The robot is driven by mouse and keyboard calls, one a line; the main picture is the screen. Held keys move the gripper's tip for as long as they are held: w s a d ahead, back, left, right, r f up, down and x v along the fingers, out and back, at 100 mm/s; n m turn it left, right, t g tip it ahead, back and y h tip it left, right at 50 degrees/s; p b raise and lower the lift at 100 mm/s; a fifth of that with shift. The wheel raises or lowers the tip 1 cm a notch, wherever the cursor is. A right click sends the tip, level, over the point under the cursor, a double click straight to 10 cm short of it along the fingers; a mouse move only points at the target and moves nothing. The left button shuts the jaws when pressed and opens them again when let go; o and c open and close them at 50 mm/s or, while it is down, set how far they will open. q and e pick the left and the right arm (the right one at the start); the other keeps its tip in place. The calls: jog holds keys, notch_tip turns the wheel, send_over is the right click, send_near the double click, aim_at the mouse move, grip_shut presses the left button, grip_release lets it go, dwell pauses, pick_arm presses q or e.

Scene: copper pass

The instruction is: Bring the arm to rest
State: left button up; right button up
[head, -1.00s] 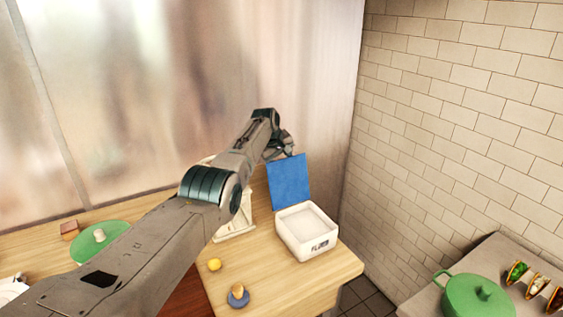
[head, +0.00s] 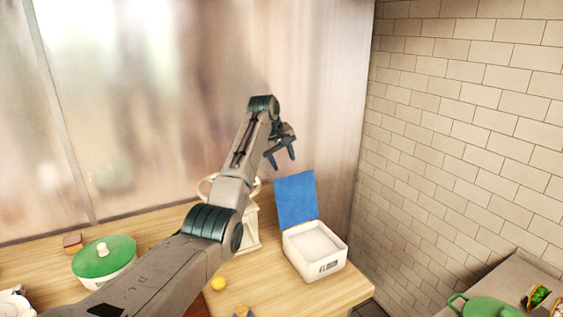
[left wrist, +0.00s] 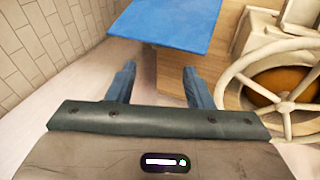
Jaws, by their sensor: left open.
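My left arm comes in from the lower left in the head view and reaches over the counter. My left gripper (head: 281,162) is open and empty, its fingers pointing down, above and in front of the blue lid as seen in the picture. In the left wrist view the two blue-grey fingers (left wrist: 159,72) stand apart with nothing between them. My right gripper is not in view.
A white bin (head: 315,262) with a raised blue lid (head: 296,200) stands on the wooden counter (head: 265,295). A cream wheeled device (left wrist: 285,80) is beside it. A green-lidded pot (head: 103,262) and yellow ball (head: 218,283) are also there. A tiled wall (head: 460,120) rises right.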

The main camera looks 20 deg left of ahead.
pick_arm(q)
jog(key=shift+s+a+r, duration=0.1)
jog(key=shift+s+r, duration=0.1)
jog(key=shift+r, duration=0.25)
